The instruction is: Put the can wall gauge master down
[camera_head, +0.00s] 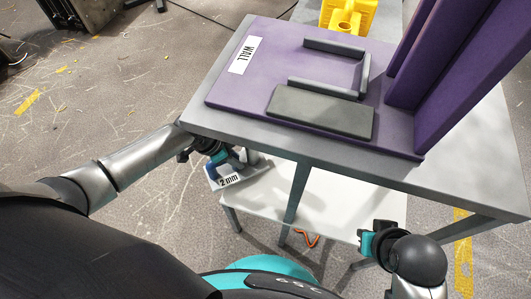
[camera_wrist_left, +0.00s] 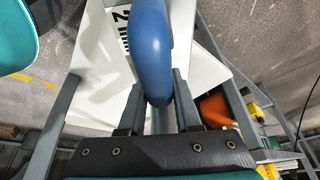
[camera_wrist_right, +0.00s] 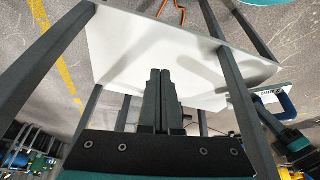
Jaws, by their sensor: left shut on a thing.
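The can wall gauge master (camera_head: 229,181) is a pale piece with a "2 mm" label and a blue handle (camera_wrist_left: 151,45). It also shows at the right of the right wrist view (camera_wrist_right: 288,104). My left gripper (camera_head: 217,156) is shut on the blue handle. It holds the master beside the table's left front edge, lower than the tabletop and over or near the white lower shelf; I cannot tell if they touch. My right gripper (camera_wrist_right: 164,90) is shut and empty, low by the table's front; it shows in the head view too (camera_head: 369,243).
The grey table (camera_head: 470,180) carries a purple board (camera_head: 222,92) labelled "WALL", with a grey U-shaped fence (camera_head: 364,72) and a dark flat block (camera_head: 320,111). Purple upright panels (camera_head: 455,80) stand at right. A yellow part (camera_head: 347,16) lies behind. The white lower shelf (camera_head: 340,195) looks mostly bare.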

